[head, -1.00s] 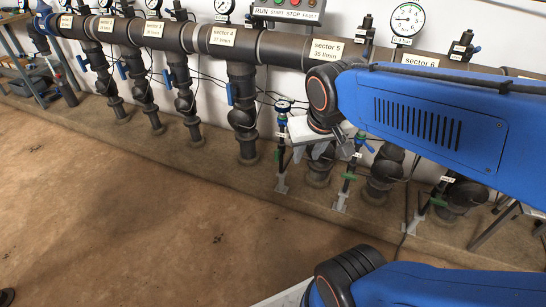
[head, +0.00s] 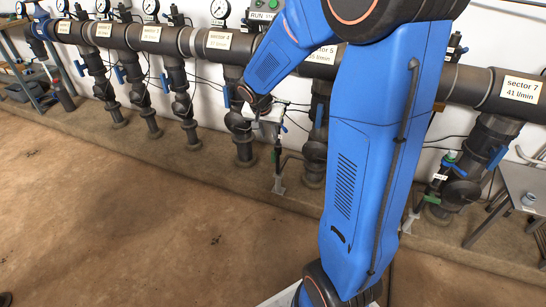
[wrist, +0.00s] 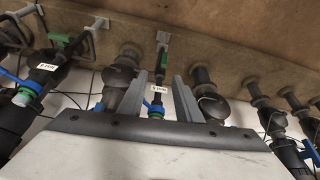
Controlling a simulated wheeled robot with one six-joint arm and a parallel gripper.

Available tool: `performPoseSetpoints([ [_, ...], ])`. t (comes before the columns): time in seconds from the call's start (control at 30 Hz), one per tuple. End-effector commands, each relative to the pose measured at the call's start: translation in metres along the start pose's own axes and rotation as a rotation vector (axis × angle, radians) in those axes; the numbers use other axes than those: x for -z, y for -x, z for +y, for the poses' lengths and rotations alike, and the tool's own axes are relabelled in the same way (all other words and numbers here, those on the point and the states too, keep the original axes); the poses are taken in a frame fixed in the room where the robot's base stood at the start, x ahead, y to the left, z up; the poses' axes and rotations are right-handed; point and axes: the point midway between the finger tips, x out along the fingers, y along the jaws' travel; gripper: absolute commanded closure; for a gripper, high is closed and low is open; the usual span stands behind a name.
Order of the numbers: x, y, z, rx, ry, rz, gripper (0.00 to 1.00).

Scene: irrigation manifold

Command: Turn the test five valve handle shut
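In the wrist view a slim test valve stands upside down in the picture, with a white label (wrist: 158,88) too small to read surely. A bit of its blue handle (wrist: 148,103) shows beside the left finger. My gripper (wrist: 163,82) is open, one grey finger on either side of the slim pipe, holding nothing visible; contact cannot be told. In the head view my gripper (head: 266,114) is at the top of the thin test stand (head: 278,168) below the sector 4 and 5 labels. It hides most of the valve there.
A second labelled valve with a blue handle (wrist: 12,78) is left in the wrist view. Thick black pipe elbows (wrist: 122,70) flank the slim pipe. A grey table (head: 525,190) stands at the right. The brown floor (head: 130,220) in front is open.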

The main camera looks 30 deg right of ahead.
Motion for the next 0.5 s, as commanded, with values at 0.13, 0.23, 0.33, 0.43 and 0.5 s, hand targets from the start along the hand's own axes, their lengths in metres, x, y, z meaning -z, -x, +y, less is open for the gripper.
performPoseSetpoints([
  [0.13,0.010,-0.031,-0.012,-0.015,-0.050,-0.002,0.69],
  [0.23,0.014,-0.042,-0.017,-0.019,-0.071,0.000,0.69],
  [0.33,0.015,-0.048,-0.019,-0.020,-0.083,0.000,0.69],
  [0.43,0.016,-0.054,-0.019,-0.021,-0.085,0.001,0.69],
  [0.5,0.016,-0.061,-0.019,-0.023,-0.085,0.000,0.69],
])
